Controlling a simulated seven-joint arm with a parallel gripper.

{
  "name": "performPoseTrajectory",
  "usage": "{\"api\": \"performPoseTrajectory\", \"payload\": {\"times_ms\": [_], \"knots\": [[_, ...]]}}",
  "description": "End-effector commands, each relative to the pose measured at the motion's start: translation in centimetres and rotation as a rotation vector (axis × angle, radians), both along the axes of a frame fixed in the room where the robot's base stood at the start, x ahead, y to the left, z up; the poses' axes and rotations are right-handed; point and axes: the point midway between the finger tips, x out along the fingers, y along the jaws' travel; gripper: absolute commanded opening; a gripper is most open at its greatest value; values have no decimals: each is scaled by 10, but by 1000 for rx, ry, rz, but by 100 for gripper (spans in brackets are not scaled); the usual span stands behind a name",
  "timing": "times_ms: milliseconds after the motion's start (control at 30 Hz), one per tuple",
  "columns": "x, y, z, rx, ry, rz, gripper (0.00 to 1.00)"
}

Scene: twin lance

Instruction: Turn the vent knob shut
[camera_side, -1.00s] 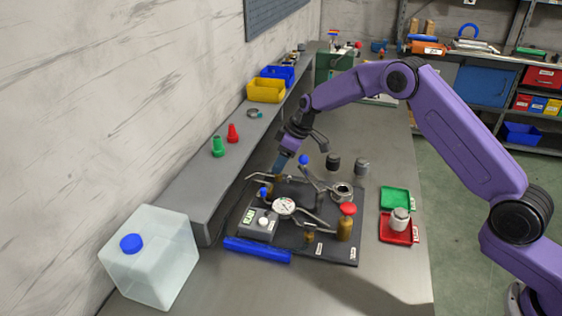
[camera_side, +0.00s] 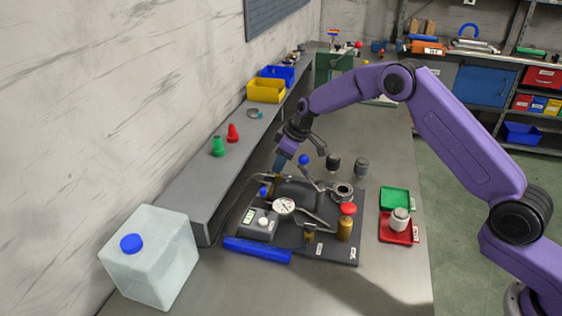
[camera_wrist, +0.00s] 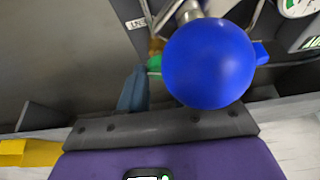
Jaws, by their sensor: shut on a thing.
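My gripper (camera_side: 279,168) points down at the back left of the dark fixture board (camera_side: 335,252). In the wrist view its blue-grey finger (camera_wrist: 134,90) reaches a small green knob (camera_wrist: 154,63) on a brass stem, which I take as the vent knob. The jaws are shut on it, though the grip is partly hidden. A large blue ball handle (camera_wrist: 210,62) stands close to the wrist camera and covers much of the view. The same ball (camera_side: 303,159) shows on its lever in the side view, just right of my gripper.
The board carries a pressure gauge (camera_side: 284,206), a brass valve with a red top (camera_side: 347,210) and a readout box (camera_side: 258,224). A blue tube (camera_side: 257,250) lies along its front. Green (camera_side: 394,195) and red (camera_side: 409,240) trays stand at right. A wall ledge runs at left.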

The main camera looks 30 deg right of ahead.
Motion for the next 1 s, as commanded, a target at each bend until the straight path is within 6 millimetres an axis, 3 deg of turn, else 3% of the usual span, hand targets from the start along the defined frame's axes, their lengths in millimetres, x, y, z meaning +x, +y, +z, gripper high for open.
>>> {"api": "performPoseTrajectory", "payload": {"times_ms": [1000], "knots": [[-2, 6, 1, -1, -2, -751, 1]]}}
